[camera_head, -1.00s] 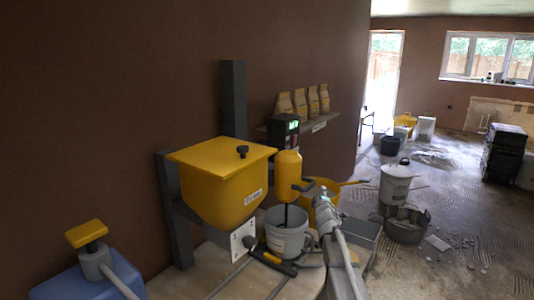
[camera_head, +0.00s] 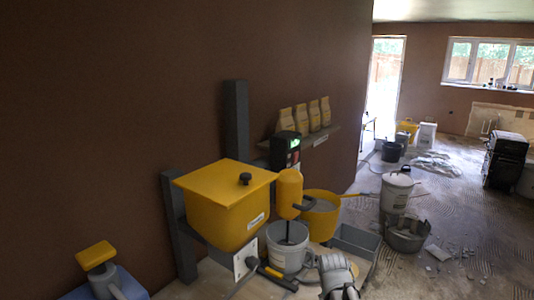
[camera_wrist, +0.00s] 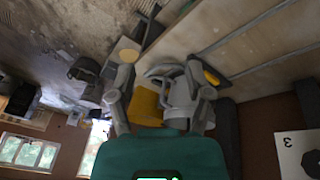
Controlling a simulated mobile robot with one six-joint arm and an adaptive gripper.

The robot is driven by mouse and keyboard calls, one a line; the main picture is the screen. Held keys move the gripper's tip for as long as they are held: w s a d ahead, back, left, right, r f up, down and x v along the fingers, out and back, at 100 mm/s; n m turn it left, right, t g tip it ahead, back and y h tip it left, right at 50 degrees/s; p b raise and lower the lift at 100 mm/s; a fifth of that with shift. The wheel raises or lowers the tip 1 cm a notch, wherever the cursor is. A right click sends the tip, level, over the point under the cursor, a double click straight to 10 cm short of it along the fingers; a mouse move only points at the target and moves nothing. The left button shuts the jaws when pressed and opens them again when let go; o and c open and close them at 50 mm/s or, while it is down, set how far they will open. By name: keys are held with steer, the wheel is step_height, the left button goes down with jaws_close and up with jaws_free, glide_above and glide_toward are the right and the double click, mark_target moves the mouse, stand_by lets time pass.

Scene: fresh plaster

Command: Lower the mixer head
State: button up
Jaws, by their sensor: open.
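The mixer head (camera_head: 289,192) is a yellow upright cylinder with a dark side handle (camera_head: 305,207), seen in the head view. Its dark shaft runs down into a white bucket (camera_head: 288,257). Behind it stands a dark control box with a green display (camera_head: 286,150). My gripper (camera_wrist: 162,68) shows in the wrist view, with two grey fingers spread apart and nothing between them. The bucket and yellow shapes lie beyond the fingers. In the head view my arm is low in front of the bucket, apart from the mixer head. The fingertips are not clear there.
A yellow hopper (camera_head: 228,205) stands left of the mixer head. A black and yellow handled tool (camera_head: 276,274) lies before the bucket. A yellow tub (camera_head: 320,216) and grey trough (camera_head: 356,241) stand right. Bags (camera_head: 306,116) sit on a wall shelf.

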steer(key=s+a+g+y+p, duration=0.1)
steer(key=s+a+g, duration=0.2)
steer(key=s, duration=0.5)
steer(key=shift+s+r+m+y, duration=0.3)
steer(key=shift+r+m, duration=0.1)
